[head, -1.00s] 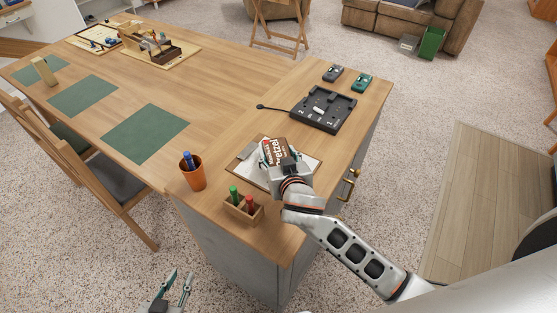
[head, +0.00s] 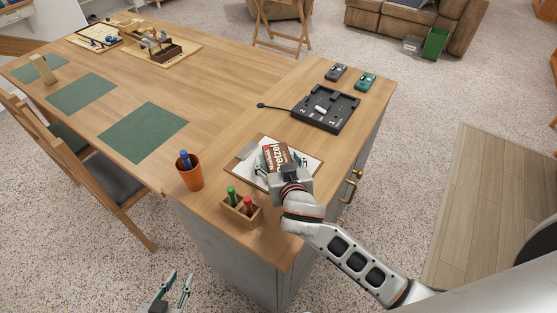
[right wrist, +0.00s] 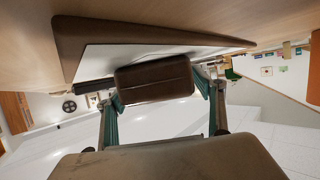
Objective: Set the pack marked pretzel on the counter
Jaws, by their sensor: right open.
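The brown and white pack marked pretzel (head: 274,157) is over the clipboard (head: 310,165) on the counter (head: 228,126) and appears to rest on its white sheet. In the right wrist view the pack (right wrist: 154,79) shows its plain brown end against the sheet. My right gripper (head: 280,163) is open, with one teal finger on each side of the pack. In the right wrist view the fingers (right wrist: 160,95) stand apart, with the pack between their tips. My left gripper (head: 173,284) is open and empty, low over the carpet beside the counter.
An orange cup (head: 191,178) with a blue marker and a wooden holder (head: 240,211) with green and red markers stand near the clipboard. A black tray (head: 325,110) lies behind it, with two small devices beyond. Green mats (head: 142,131) lie at left.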

